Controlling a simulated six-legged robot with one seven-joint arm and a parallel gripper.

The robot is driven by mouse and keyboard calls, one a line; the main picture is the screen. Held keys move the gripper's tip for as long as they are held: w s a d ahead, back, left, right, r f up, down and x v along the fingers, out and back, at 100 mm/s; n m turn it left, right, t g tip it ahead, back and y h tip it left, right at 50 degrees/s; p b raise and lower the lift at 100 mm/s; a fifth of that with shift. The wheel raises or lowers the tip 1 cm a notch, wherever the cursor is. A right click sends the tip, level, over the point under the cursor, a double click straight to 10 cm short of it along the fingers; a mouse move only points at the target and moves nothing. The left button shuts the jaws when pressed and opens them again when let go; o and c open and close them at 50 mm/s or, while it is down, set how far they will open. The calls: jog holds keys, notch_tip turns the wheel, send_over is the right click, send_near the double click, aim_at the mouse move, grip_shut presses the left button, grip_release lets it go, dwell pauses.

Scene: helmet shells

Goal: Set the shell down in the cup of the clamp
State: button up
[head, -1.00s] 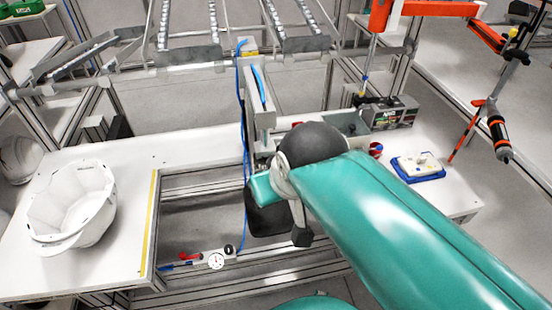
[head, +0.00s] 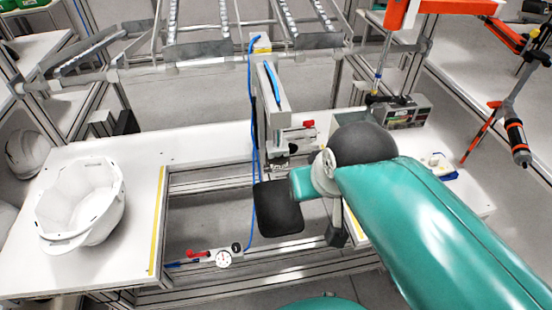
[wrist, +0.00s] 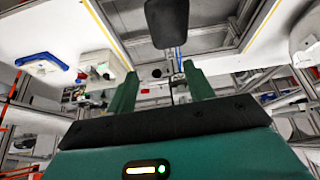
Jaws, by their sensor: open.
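The white helmet shell (head: 108,216) rests on the left part of the white table, open side up, brim toward the front. A white curved piece at the right edge of the wrist view, likely the shell (wrist: 306,38), is cut off. The clamp (head: 273,115) is a grey upright post with a blue hose; a dark rounded pad (head: 278,208) hangs below it, perhaps its cup. The pad also shows in the wrist view (wrist: 167,22). My gripper (wrist: 160,88) is open and empty, its two teal fingers apart.
A gap in the table with metal rails lies between the shell and my arm. Sloped roller racks (head: 205,45) stand behind.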

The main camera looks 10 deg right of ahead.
jog(key=shift+c, duration=0.7)
jog(key=shift+c, duration=1)
jog(key=shift+a, duration=0.15)
